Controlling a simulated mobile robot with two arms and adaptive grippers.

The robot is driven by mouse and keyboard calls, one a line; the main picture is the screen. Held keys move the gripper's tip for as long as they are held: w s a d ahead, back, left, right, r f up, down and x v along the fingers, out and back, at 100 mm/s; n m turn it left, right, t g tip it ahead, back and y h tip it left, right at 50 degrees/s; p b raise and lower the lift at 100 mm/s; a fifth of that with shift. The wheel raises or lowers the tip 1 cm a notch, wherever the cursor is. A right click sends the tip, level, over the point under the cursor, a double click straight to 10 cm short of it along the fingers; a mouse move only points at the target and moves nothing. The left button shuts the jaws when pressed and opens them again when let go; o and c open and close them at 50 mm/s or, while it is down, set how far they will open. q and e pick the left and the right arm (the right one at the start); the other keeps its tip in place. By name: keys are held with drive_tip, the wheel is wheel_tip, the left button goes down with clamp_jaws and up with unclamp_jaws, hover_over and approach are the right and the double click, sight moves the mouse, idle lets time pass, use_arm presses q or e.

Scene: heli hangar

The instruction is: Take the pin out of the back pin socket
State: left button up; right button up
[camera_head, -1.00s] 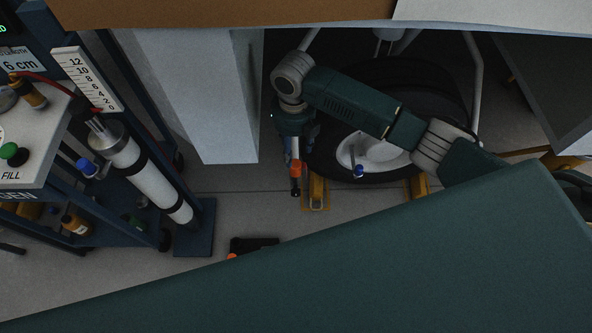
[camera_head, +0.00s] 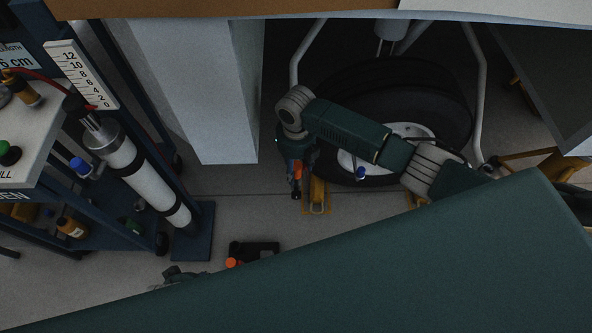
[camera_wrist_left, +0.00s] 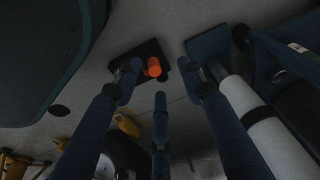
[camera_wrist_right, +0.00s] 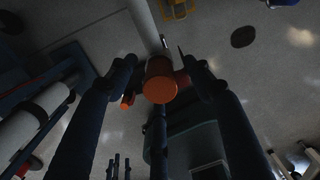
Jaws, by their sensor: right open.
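In the right wrist view, an orange round-ended pin (camera_wrist_right: 160,84) stands between the spread fingers of my right gripper (camera_wrist_right: 158,75). The fingers are open around it; I cannot tell whether they touch it. In the head view, my right gripper (camera_head: 297,178) hangs beside the wheel, with orange showing at its fingers. The socket under this pin is hidden. My left gripper (camera_wrist_left: 160,75) is open in the left wrist view, facing a black block (camera_wrist_left: 138,62) with an orange knob (camera_wrist_left: 153,67). That block also lies on the floor in the head view (camera_head: 262,247).
A blue cart (camera_head: 110,235) with a white cylinder (camera_head: 150,185) is at the left. A pale pillar (camera_head: 185,90) stands between them. Some grey floor is free around the block.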

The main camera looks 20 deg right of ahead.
drive_tip(key=c, duration=1.3)
drive_tip(key=shift+r, duration=0.2)
